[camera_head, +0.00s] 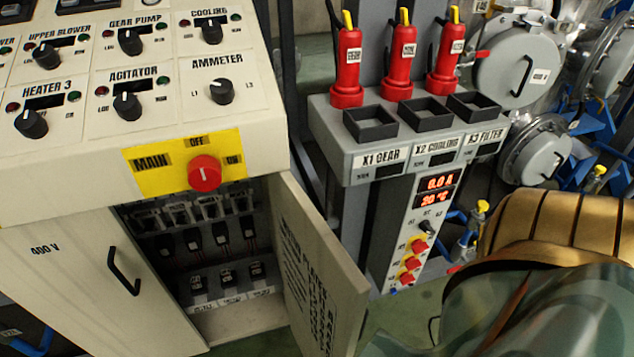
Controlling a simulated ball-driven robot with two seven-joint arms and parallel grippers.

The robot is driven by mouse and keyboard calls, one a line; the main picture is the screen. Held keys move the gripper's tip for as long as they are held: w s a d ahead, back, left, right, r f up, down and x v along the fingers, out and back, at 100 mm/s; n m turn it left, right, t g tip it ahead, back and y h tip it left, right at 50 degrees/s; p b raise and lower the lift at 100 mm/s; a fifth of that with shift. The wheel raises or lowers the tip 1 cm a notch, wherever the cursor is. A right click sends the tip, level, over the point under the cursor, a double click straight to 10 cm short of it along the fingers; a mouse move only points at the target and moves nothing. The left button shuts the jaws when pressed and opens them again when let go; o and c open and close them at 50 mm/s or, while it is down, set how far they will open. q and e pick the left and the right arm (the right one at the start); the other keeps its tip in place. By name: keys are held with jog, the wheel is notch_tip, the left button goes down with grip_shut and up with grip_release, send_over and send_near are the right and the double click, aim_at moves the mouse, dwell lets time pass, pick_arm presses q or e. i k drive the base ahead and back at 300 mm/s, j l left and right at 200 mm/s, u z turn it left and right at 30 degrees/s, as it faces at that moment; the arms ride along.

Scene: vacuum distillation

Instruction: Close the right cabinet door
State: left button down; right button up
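The right cabinet door (325,275) is open. It stands swung out from the right side of the grey-white cabinet, and the face turned to me carries lines of black print. Its free edge points toward the lower right. The opening beside it shows rows of dark switches (222,235) inside the cabinet. The left cabinet door (75,270), marked 400 V, is shut and has a black handle (124,271). Neither of my grippers is in view, and nothing visible touches the open door.
The control panel (150,85) with black knobs and a red main switch (204,173) overhangs the cabinet. A grey pedestal (400,215) with red plugs (397,70) stands to the right, close behind the open door. A ribbed golden and camouflage-patterned shape fills the lower right.

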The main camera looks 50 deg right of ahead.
aim_at(327, 295)
jog(key=k+l, duration=0.1)
jog(key=l, duration=0.3)
jog(key=k+l, duration=0.15)
jog(key=l, duration=0.2)
jog(key=k+l, duration=0.1)
jog(key=l, duration=0.3)
jog(key=k+l, duration=0.15)
jog(key=l, duration=0.25)
